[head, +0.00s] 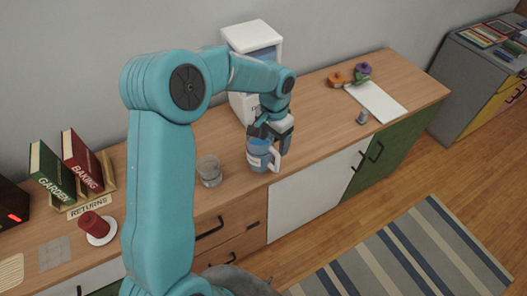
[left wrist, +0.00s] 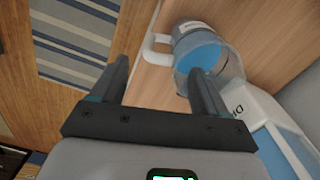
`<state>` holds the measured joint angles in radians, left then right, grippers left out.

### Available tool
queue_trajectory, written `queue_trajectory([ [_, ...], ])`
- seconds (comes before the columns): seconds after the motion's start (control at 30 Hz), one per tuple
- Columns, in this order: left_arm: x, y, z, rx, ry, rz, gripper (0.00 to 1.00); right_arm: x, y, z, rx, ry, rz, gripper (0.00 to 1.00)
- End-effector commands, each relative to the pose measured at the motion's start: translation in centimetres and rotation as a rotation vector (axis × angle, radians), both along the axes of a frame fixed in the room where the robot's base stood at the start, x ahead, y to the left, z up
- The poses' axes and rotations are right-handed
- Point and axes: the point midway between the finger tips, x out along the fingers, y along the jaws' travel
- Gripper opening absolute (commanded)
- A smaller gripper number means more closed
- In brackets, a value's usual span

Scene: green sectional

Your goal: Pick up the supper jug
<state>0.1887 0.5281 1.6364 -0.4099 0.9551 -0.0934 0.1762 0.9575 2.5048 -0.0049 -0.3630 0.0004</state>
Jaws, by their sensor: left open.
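The jug (head: 259,154) is a blue vessel with a white handle and a pale label, upright near the counter's front edge. In the left wrist view the jug (left wrist: 205,48) shows its blue inside, with the handle (left wrist: 152,48) pointing left. My left gripper (head: 273,134) is open at the jug's top. In the left wrist view the handle appears between the fingertips of the gripper (left wrist: 160,66), and one finger overlaps the jug's mouth. I cannot tell whether that finger is inside the mouth or only above it. My right gripper is not in view.
A white and blue appliance (head: 255,38) stands behind the jug. A clear glass (head: 209,171) is to its left. A red cup (head: 94,225) on a saucer and books (head: 83,160) are farther left. The wooden counter (head: 315,118) is mostly clear to the right.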

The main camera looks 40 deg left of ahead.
Motion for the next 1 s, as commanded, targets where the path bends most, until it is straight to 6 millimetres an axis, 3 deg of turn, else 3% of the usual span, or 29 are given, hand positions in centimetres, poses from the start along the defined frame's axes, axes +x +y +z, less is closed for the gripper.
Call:
queue_trajectory([
  [0.17, 0.2, -0.1, -1.3, -0.002, 0.003, 0.001, 0.74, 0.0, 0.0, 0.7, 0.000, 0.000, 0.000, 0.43],
  [0.43, 0.5, -0.5, -5.3, -0.001, 0.003, 0.000, 0.74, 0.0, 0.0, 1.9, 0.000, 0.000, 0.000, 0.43],
  [0.7, 0.6, -0.5, -5.7, 0.000, -0.001, 0.000, 0.74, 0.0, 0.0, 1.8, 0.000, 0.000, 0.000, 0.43],
  [0.93, 0.6, -0.5, -5.7, 0.000, -0.001, 0.000, 0.00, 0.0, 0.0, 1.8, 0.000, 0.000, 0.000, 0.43],
  [1.0, 0.7, -0.5, -5.6, 0.001, -0.003, 0.000, 0.00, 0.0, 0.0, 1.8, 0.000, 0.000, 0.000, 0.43],
])
